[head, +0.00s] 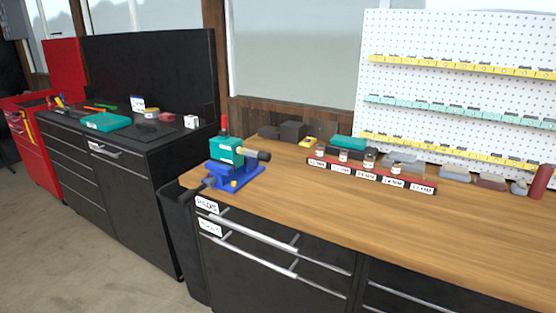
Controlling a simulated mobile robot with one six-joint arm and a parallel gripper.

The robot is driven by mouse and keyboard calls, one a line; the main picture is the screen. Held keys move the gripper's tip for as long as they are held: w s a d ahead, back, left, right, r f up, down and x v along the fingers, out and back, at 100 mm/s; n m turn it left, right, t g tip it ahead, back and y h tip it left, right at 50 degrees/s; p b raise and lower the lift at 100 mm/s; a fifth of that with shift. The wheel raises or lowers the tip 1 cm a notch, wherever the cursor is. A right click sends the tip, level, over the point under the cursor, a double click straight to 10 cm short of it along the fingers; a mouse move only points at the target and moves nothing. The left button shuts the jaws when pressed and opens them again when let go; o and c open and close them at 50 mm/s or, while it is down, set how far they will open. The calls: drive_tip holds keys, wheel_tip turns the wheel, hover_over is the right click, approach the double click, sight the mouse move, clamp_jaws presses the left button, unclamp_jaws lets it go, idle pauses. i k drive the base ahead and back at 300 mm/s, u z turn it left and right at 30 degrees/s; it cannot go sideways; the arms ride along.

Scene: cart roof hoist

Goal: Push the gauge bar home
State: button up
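I cannot tell for sure which thing is the gauge bar. A blue vise-like fixture (234,178) stands on the left end of the wooden workbench. A teal block (226,150) sits upright in it, with a red piece (225,124) sticking up from its top. A dark cylinder with a brass-coloured collar (257,154) sticks out to the right of the block. A dark handle (196,190) reaches out at the fixture's lower left, over the bench edge. How deep any bar sits is too small to tell. My gripper is not in view.
A labelled red rack (372,175) with small jars stands mid-bench, with grey and brown blocks behind and right of it. A white pegboard (460,88) rises behind. A black cabinet (120,190) stands at left. The wooden bench top (330,210) is clear in front.

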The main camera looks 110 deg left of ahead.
sight(263, 155)
drive_tip(key=i, duration=0.1)
drive_tip(key=z, duration=0.9)
drive_tip(key=k, duration=0.15)
drive_tip(key=u, duration=2.55)
drive_tip(key=k, duration=0.15)
drive_tip(key=u, duration=1.65)
drive_tip(key=k, duration=0.2)
drive_tip(key=u, duration=1.45)
